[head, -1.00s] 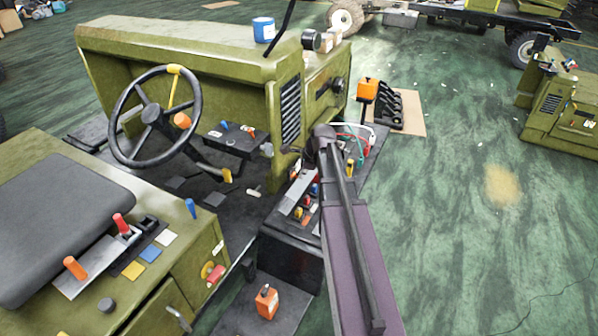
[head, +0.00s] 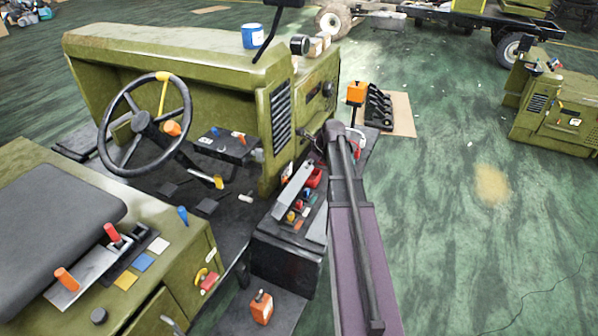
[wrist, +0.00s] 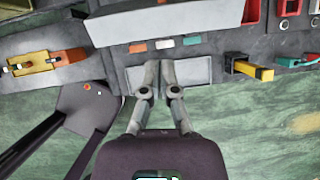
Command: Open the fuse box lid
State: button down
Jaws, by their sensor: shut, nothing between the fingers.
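A long light grey plate, which looks like the fuse box lid (head: 293,190), sits on top of the dark box beside the green vehicle. It also shows at the top of the wrist view (wrist: 165,24), with a red part along its right end. I cannot tell for sure how far it is raised. My gripper (wrist: 159,68) is shut and empty. Its fingertips are together over a grey square panel (wrist: 190,72), on the near side of the plate and apart from it. In the head view my arm hides the gripper.
Small orange, white and teal tabs (wrist: 165,44) lie between plate and fingers. A yellow-tipped lever (wrist: 250,68) is to their right, a yellow and orange piece (wrist: 45,60) to their left. A steering wheel (head: 143,122) stands at left. Green floor (head: 450,220) is open at right.

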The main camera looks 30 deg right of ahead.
aim_at(293, 181)
jog(key=shift+b+x, duration=4.5)
jog(key=shift+x, duration=0.55)
jog(key=shift+w+a+f+b, duration=0.2)
jog(key=shift+w+a, duration=0.1)
jog(key=shift+w, duration=0.25)
jog(key=shift+w+a+f+b, duration=0.2)
jog(key=shift+w+a, duration=0.15)
jog(key=shift+w, duration=0.2)
jog(key=shift+w+a, duration=0.2)
jog(key=shift+a, duration=0.2)
